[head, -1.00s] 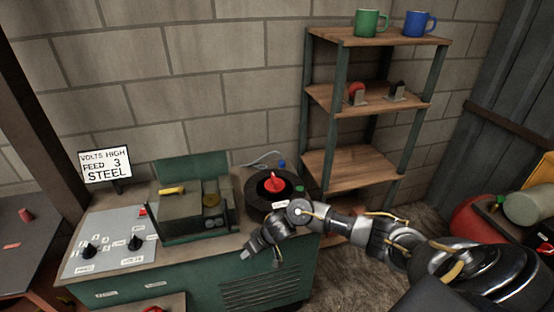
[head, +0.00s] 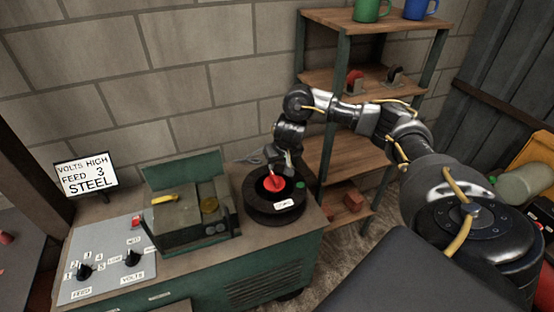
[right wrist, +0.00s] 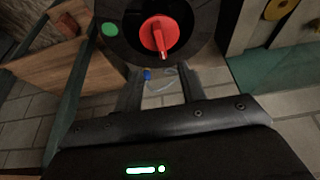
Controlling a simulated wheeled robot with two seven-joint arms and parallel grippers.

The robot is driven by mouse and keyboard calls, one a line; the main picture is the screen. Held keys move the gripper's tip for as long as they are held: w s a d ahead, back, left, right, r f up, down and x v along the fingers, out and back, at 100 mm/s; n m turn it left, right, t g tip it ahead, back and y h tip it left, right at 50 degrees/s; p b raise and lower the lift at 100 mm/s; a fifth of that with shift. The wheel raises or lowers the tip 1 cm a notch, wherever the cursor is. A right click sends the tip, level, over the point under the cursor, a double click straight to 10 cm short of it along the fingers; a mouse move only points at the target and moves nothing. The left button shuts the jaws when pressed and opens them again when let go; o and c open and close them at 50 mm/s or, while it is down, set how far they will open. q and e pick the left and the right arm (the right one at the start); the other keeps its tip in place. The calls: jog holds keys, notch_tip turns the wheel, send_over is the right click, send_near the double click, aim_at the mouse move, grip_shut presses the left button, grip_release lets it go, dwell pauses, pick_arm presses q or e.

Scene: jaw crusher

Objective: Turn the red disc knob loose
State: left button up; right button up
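The red disc knob (head: 273,183) sits at the centre of a black spool (head: 262,209) on the green bench. In the right wrist view, the knob (right wrist: 153,33) is a red disc with a raised narrow grip across it. My right gripper (head: 273,160) is just above and behind the knob in the head view and partly hides it. In the right wrist view, its two fingers (right wrist: 160,88) stand apart with nothing between them, and the knob lies beyond their tips. My left gripper is out of view.
A green machine (head: 190,218) stands left of the spool, with a dial panel (head: 108,262) and a sign reading VOLTS HIGH, FEED 3, STEEL (head: 86,175). A wooden shelf rack (head: 365,95) with mugs stands at the back right.

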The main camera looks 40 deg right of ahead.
aim_at(275, 177)
jog(key=b+x, duration=0.1)
jog(key=x, duration=0.1)
jog(key=b+x, duration=0.1)
jog(key=shift+a+f, duration=0.15)
jog(key=shift+f, duration=0.3)
jog(key=b+x, duration=0.3)
jog(key=x, duration=0.1)
jog(key=shift+w+f, duration=0.1)
jog(key=shift+f, duration=0.2)
jog(key=shift+w+d+f, duration=0.15)
jog(key=shift+d+f, duration=0.1)
jog(key=shift+x, duration=0.8)
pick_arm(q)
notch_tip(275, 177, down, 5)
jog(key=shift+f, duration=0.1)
pick_arm(e)
grip_shut()
pick_arm(q)
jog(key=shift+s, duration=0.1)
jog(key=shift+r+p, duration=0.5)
jog(key=shift+p, duration=0.05)
pick_arm(e)
jog(key=shift+f, duration=0.15)
